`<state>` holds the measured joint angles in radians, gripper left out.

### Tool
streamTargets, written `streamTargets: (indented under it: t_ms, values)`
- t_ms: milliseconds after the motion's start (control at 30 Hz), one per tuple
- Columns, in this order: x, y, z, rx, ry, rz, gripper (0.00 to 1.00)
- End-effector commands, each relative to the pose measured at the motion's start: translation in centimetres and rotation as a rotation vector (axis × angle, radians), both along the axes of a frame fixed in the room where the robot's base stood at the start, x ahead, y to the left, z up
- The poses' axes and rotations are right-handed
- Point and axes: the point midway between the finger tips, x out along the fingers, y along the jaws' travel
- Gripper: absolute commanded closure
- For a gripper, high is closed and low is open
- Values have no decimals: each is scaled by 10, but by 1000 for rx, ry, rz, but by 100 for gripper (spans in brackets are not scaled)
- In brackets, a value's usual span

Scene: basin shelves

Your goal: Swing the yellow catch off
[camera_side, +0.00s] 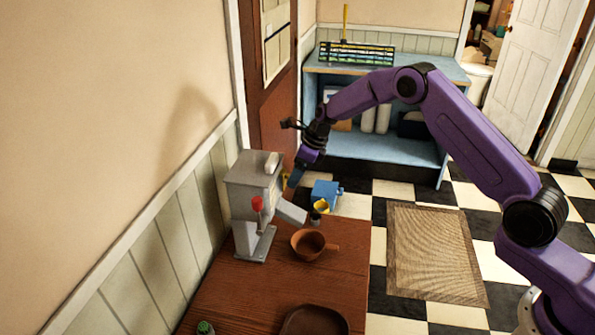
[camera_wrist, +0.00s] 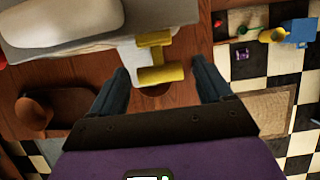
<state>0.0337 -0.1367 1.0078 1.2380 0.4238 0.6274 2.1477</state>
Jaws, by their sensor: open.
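The yellow catch (camera_wrist: 161,75) is in the wrist view, at the side of the grey machine (camera_wrist: 62,27). It has two short bars joined by a stem. In the side view the grey machine (camera_side: 243,190) stands on the brown table, and only a bit of yellow (camera_side: 285,176) shows behind my fingers. My gripper (camera_wrist: 160,69) is open, with one finger on each side of the catch's lower bar. I see gaps on both sides. In the side view my gripper (camera_side: 293,178) points down beside the machine's far upper side.
The machine has a red knob (camera_side: 257,203) and a sloping chute (camera_side: 291,212). A brown handled cup (camera_side: 307,245) stands below the chute. A dark tray (camera_side: 315,321) lies at the table's front. A blue container (camera_side: 326,190) and blue shelf (camera_side: 385,150) are beyond.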

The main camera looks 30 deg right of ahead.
Motion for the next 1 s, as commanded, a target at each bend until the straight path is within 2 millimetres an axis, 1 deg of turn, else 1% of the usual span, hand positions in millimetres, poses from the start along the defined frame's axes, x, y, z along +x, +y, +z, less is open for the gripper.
streamTargets:
  t_ms: [133,167,200,267,300,333,667,1000]
  values:
    - [0,0,0,0,0,0,21]
    - [0,0,0,0,0,0,25]
    - [0,0,0,0,0,0,38]
    - [0,0,0,0,0,0,57]
    - [0,0,0,0,0,0,70]
    - [0,0,0,0,0,0,78]
    - [-1,-1,0,8,-7,0,78]
    - [-6,-5,-4,68,-64,-2,78]
